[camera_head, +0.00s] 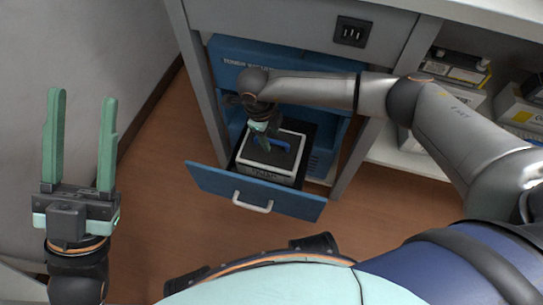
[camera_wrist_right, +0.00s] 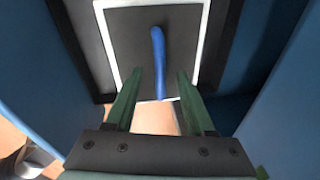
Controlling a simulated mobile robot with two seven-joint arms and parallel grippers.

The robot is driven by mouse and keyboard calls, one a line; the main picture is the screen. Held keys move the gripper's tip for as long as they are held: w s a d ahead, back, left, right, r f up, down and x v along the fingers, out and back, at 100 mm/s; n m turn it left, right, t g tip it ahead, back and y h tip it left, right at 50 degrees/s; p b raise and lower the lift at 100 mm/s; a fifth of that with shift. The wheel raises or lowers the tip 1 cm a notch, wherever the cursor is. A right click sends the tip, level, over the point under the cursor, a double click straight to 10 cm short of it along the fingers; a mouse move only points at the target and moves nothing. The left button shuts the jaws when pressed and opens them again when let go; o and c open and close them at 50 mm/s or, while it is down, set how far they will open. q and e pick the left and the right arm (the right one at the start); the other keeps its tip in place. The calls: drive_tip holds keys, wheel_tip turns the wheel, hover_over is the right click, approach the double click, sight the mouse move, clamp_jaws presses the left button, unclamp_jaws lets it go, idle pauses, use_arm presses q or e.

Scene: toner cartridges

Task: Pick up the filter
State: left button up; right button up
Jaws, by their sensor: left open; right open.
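The filter (camera_head: 265,173) is a white-sided box with a dark top, lying in the pulled-out drawer. A blue handle (camera_head: 280,143) runs across its top; in the right wrist view the filter (camera_wrist_right: 195,25) fills the upper middle and the handle (camera_wrist_right: 158,45) stands upright in the picture. My right gripper (camera_head: 263,143) is above the filter, open, with one finger on each side of the handle's near part in the right wrist view (camera_wrist_right: 159,72). I cannot tell how far the fingertips are above the top. My left gripper (camera_head: 83,97) is open and empty at the far left.
The blue drawer front (camera_head: 225,190) has a pale pull handle (camera_head: 252,203) and sticks out from the blue machine (camera_head: 285,68) under a grey counter. Boxes (camera_head: 455,72) stand on shelves at the right. The wooden floor (camera_head: 160,175) at the left is clear.

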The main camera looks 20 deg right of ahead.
drive_tip(key=shift+f, duration=0.1)
clamp_jaws()
idle(0.4)
idle(1.0)
